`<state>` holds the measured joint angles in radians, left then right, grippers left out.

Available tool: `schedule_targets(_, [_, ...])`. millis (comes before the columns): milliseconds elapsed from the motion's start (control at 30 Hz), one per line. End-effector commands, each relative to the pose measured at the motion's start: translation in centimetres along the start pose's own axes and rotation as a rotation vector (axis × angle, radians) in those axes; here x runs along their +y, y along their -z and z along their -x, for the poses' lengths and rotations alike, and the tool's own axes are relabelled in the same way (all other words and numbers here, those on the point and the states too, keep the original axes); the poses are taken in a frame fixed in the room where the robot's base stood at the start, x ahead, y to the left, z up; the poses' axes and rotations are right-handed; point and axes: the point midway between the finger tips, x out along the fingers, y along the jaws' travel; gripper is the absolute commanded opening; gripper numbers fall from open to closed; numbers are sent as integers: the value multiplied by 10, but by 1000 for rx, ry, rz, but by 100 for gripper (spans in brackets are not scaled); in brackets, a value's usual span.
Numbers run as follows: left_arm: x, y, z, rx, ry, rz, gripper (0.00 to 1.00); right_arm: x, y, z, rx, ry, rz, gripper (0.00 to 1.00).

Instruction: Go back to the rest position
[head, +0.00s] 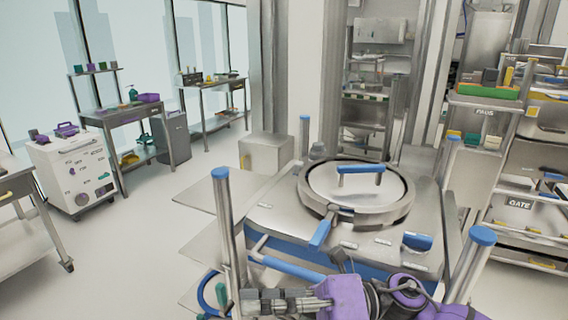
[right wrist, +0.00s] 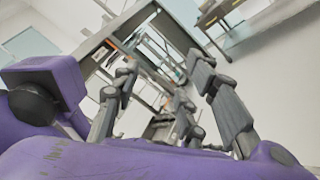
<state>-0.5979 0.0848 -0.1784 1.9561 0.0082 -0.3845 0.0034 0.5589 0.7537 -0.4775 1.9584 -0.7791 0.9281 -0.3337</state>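My right gripper (head: 262,302), with a purple body and grey fingers, is low in the head view and points left. It lies in front of the steel machine (head: 285,218) with the round lid (head: 375,193). In the right wrist view its grey fingers (right wrist: 168,88) are spread apart with nothing between them. Past them that view shows a metal table and pale floor. My left gripper does not show in the head view.
Blue-capped posts (head: 225,215) stand at the machine's corners, close to my right gripper. A white cart (head: 75,170) and metal tables (head: 125,112) stand at left. A loaded shelf rack (head: 500,105) stands at right. The floor (head: 140,240) at left is clear.

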Motion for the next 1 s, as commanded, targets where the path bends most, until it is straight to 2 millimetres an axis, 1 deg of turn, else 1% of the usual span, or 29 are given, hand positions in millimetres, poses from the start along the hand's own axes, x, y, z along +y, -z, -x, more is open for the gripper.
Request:
schedule_targets(33, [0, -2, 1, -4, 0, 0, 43, -7, -6, 4, -154, -42, -118, 40])
schedule_targets(67, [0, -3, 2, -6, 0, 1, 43, -13, -11, 9, -246, -63, -191, 40])
schedule_targets(100, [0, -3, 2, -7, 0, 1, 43, -23, -17, 19, -371, -88, -289, 40])
schedule_targets(167, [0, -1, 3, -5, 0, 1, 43, -43, -22, 39, -558, -122, -441, 40])
schedule_targets(233, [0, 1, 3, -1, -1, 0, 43, -72, -18, 70, -777, -153, -623, 40])
schedule_targets(267, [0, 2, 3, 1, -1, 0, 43, -87, -12, 85, -872, -165, -704, 40])
schedule_targets(300, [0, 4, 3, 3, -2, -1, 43, -107, -1, 106, -996, -179, -810, 40])
schedule_targets(333, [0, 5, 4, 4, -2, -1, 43, -121, 9, 121, -1084, -189, -886, 40])
schedule_targets(367, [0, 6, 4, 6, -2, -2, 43, -135, 22, 135, -1165, -196, -957, 40])
schedule_targets(400, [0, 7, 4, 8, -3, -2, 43, -152, 40, 153, -1269, -205, -1047, 40])
schedule_targets(467, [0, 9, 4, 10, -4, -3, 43, -175, 73, 177, -1413, -216, -1175, 40])
schedule_targets(500, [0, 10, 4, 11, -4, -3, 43, -188, 96, 191, -1506, -223, -1256, 40])
schedule_targets(567, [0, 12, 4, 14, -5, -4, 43, -206, 136, 209, -1637, -231, -1372, 40])
schedule_targets(600, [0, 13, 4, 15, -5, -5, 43, -216, 163, 219, -1722, -238, -1448, 40])
schedule_targets(633, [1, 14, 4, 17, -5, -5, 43, -222, 184, 226, -1783, -242, -1502, 40])
schedule_targets(667, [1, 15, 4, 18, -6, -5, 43, -227, 205, 231, -1841, -246, -1554, 40])
schedule_targets(700, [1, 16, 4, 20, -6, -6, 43, -232, 232, 237, -1915, -252, -1620, 40])
schedule_targets(767, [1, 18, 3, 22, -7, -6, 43, -238, 270, 244, -2014, -260, -1707, 40])
schedule_targets(800, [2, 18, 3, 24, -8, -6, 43, -240, 293, 246, -2071, -264, -1759, 40])
schedule_targets(900, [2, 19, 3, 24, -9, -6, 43, -241, 337, 248, -2180, -276, -1858, 40])
schedule_targets(1000, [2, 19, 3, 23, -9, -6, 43, -240, 363, 248, -2243, -283, -1915, 40])
